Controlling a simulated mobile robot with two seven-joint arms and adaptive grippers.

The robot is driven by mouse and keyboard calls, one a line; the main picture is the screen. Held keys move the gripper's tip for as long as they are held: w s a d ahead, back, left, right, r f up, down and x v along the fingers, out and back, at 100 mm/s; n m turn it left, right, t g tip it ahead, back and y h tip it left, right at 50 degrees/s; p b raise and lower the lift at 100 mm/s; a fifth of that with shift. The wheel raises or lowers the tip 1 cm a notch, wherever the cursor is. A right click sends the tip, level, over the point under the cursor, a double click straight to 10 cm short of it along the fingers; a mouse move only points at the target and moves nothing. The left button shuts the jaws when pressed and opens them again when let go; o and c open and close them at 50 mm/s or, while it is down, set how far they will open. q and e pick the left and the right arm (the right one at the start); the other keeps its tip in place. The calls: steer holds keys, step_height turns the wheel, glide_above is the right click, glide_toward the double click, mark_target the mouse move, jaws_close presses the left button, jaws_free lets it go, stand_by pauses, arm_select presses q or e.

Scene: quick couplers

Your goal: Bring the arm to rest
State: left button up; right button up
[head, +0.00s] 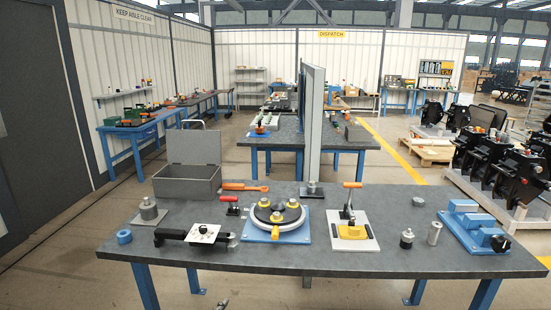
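The task names no object, and neither of my grippers can be made out in the head view. A small grey piece (222,304) shows at the bottom edge, too little of it to tell what it is. The dark grey workbench (330,262) in front of me stands on blue legs. On it are a blue-based round fixture (277,220) with yellow knobs, a white-based toggle clamp (351,232) with an orange handle, and a blue vise-like fixture (472,226) at the right.
An open grey box (187,186) stands at the back left, with a black-handled tool (190,235) in front. A blue ring (124,237) and small metal cylinders (434,233) stand near the front. A tall grey panel (313,120) rises behind the bench.

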arm_select(q)
steer(key=s+a+f+n+g, duration=0.1)
steer(key=s+f, duration=0.4)
steer(key=s, duration=0.7)
steer(key=s+a+f+n+g+y+p, duration=0.1)
steer(key=s+f, duration=0.4)
steer(key=s, duration=0.8)
steer(key=s+a+f+n+g+y, duration=0.1)
steer(key=s+a+f, duration=0.4)
steer(key=s, duration=0.7)
steer(key=shift+s+f+n+g, duration=0.3)
steer(key=shift+s+n+g, duration=0.05)
steer(key=shift+n+g, duration=0.6)
arm_select(e)
steer(key=shift+w+a+r, duration=0.1)
steer(key=shift+w+r, duration=0.1)
steer(key=shift+r, duration=0.35)
steer(key=shift+w+r, duration=0.2)
steer(key=shift+r, duration=0.35)
steer(key=shift+w+a+r, duration=0.1)
steer(key=shift+w+r, duration=0.05)
steer(key=shift+w, duration=0.35)
steer(key=shift+s, duration=0.2)
steer(key=shift+s+d+f, duration=0.2)
steer(key=shift+s, duration=0.15)
steer(key=shift+w+a+r, duration=0.15)
steer(key=shift+w+r, duration=0.05)
steer(key=shift+w, duration=0.35)
steer(key=shift+s, duration=0.1)
